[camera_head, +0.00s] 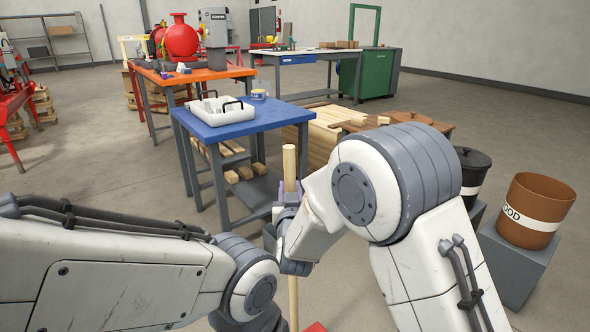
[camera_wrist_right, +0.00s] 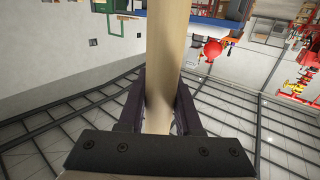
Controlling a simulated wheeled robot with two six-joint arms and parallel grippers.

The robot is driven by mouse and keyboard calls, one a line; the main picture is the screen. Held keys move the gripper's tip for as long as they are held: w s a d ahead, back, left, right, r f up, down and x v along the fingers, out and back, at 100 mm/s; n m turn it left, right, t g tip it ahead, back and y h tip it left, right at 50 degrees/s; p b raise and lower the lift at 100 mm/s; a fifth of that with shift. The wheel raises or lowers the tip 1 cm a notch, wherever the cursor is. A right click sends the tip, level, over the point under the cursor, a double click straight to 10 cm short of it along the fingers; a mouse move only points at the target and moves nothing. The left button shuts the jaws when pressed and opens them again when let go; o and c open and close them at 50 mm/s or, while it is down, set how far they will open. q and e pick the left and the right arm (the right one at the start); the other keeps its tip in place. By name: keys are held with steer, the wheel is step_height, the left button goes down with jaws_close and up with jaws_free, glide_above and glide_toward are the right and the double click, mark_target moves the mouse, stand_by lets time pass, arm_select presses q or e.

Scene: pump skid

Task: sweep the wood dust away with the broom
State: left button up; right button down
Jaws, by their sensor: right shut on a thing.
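The broom's pale wooden handle (camera_head: 290,162) stands nearly upright in front of me in the head view. My right gripper (camera_head: 289,192) is shut around it below its top end. In the right wrist view the handle (camera_wrist_right: 173,50) runs between the two dark fingers of the right gripper (camera_wrist_right: 160,95). The handle passes down behind my arms, and its lower part shows at the bottom edge. A small red patch (camera_head: 316,327) shows beside it there; I cannot tell what it is. My left arm comes in from the left, but its gripper is hidden. No wood dust is visible.
A blue table (camera_head: 262,117) with a white tray (camera_head: 222,119) stands ahead. Lumber (camera_head: 318,138) lies to its right. A brown bin (camera_head: 535,208) stands on a grey block (camera_head: 518,262) at right, near a black lidded bin (camera_head: 472,169). Open floor (camera_head: 80,185) lies at left.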

steer(key=shift+a+r+p, duration=0.2)
steer(key=shift+r+p, duration=0.3)
steer(key=shift+r, duration=0.5)
steer(key=shift+d+r+p, duration=0.2)
steer(key=shift+r+p, duration=0.65)
steer(key=shift+r, duration=0.2)
steer(key=shift+r+p, duration=1.4)
steer(key=shift+r, duration=0.55)
